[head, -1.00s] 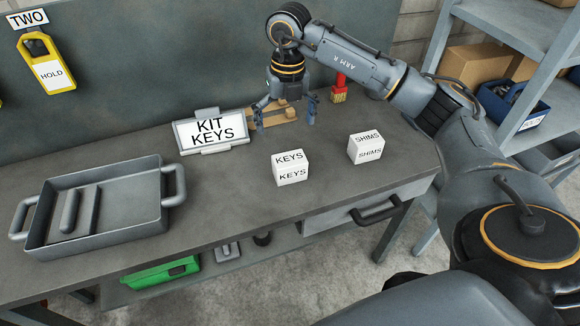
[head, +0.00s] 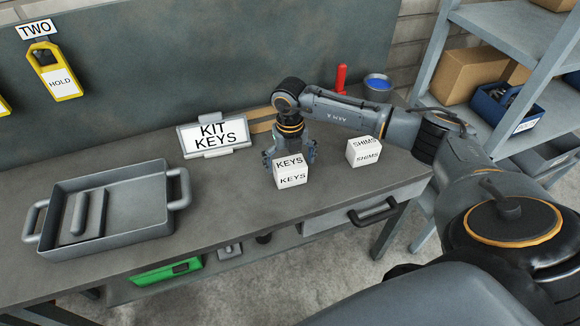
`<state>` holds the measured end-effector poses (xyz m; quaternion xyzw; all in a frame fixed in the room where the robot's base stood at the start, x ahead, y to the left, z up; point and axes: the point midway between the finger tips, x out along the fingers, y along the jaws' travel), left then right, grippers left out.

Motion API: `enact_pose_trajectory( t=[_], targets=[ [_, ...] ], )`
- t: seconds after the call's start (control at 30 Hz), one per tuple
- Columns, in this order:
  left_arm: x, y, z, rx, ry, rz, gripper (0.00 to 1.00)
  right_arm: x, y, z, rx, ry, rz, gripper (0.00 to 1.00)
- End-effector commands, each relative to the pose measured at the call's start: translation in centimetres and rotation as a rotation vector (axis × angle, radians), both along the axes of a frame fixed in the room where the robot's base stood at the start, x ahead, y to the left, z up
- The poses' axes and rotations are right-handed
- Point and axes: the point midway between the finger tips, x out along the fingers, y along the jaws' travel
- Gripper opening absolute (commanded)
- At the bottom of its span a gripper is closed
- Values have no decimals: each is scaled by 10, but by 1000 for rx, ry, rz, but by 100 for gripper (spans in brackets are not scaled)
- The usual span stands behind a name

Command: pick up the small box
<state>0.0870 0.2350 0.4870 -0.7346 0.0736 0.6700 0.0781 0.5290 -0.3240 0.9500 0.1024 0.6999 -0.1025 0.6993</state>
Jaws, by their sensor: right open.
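Two small white boxes stand on the grey workbench (head: 225,205). One is marked KEYS (head: 291,173), the other, to its right, is marked SHIMS (head: 365,152). A sign reading KIT KEYS (head: 212,136) stands behind and left of the KEYS box. My right gripper (head: 289,155) is low over the bench, just behind the KEYS box, pointing down. Its fingers are open, one showing on each side of the box's back. The box hides part of the fingers, and I cannot tell whether they touch it. My left gripper is not in view.
A grey metal tray (head: 150,232) with handles and a raised piece inside sits at the left. A red-handled tool (head: 341,78) and a cup with blue contents (head: 378,88) stand at the back. Shelves (head: 515,40) are at right. Bench between tray and boxes is clear.

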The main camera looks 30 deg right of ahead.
Motion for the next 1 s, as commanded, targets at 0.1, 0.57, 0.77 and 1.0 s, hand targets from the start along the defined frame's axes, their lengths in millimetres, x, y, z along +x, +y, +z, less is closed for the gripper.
enact_pose_trajectory(
  t=[0.1,0.57,0.77,1.0],
  targets=[
    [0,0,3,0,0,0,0,0,0,-7,0,0,0,100],
    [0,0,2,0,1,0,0,0,0,-9,0,-1,1,49],
    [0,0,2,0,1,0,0,0,0,-8,1,-1,0,36],
    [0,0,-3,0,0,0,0,1,0,-4,1,-4,1,36]
  ],
)
